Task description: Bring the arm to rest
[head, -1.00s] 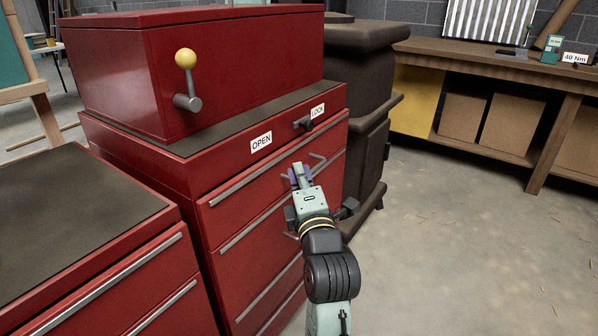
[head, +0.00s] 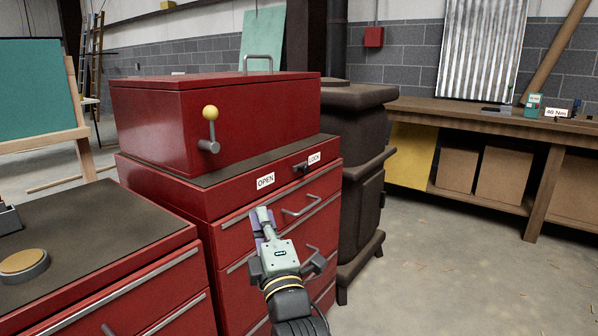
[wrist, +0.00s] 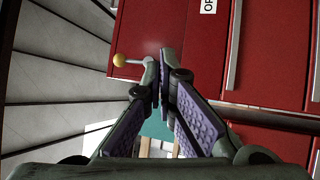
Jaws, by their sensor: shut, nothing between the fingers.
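My gripper (head: 262,217) is in front of the red tool cabinet (head: 232,238) in the head view, below its OPEN label (head: 265,181). In the wrist view my gripper (wrist: 158,66) shows its two fingers with purple pads, tips together and nothing between them. The wrist view is turned on its side. My arm reaches up from the lower edge of the head view. Whether the fingers touch the cabinet front I cannot tell.
A red chest (head: 212,125) with a yellow-knobbed lever (head: 210,114) sits on the cabinet. A lower cabinet top (head: 95,225) carries a round yellow-topped object (head: 24,264). A dark stove (head: 358,170) and workbench (head: 470,118) stand right. Floor (head: 450,275) at right is clear.

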